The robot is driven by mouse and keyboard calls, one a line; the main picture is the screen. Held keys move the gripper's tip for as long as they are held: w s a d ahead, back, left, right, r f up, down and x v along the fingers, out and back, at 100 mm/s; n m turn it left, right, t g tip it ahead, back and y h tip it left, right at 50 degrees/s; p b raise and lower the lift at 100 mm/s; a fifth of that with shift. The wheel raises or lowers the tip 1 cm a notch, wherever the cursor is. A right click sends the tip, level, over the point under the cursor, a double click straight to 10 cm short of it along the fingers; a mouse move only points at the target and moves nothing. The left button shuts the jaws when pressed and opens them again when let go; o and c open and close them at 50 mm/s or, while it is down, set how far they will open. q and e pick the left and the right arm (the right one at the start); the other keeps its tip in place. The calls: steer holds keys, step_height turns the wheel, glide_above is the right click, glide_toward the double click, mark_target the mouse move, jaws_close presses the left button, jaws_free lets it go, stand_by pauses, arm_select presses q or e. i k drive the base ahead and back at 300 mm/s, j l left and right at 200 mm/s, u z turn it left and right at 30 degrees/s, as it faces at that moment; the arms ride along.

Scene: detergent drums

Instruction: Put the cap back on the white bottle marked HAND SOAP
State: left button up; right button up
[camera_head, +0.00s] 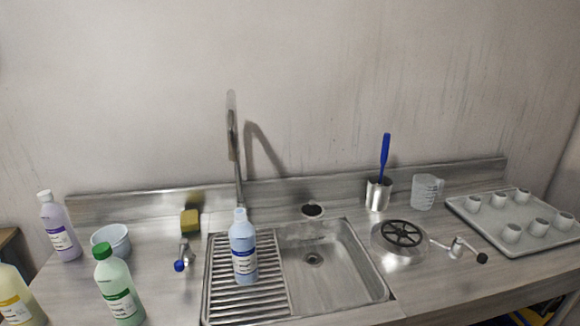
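No white bottle marked HAND SOAP can be made out, and the label text is too small to read. A pale blue bottle (243,250) stands upright on the ribbed drainer left of the sink basin, its narrow neck showing no distinct coloured cap. A pale purple bottle (57,228) with a white cap stands at the far left. A green bottle (121,290) with a green cap stands in front of it. A yellow bottle (13,298) is cut off at the left edge. No loose cap can be identified. Neither of my grippers is in view.
The steel counter holds a sink basin (339,283), a tall tap (235,150), a white tub (112,240), a yellow sponge (190,221), a blue-handled brush (385,160) in a steel holder, a clear jug (427,192), a spoked drum (402,234) and a tray (499,238) of several white cups.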

mark_target(242, 233)
steer(key=j+u, duration=0.35)
steer(key=u, duration=0.15)
steer(key=j+u, duration=0.35)
steer(key=u, duration=0.15)
steer(key=j+z, duration=0.3)
steer(key=z, duration=0.2)
steer(key=j+z, duration=0.35)
steer(key=z, duration=0.15)
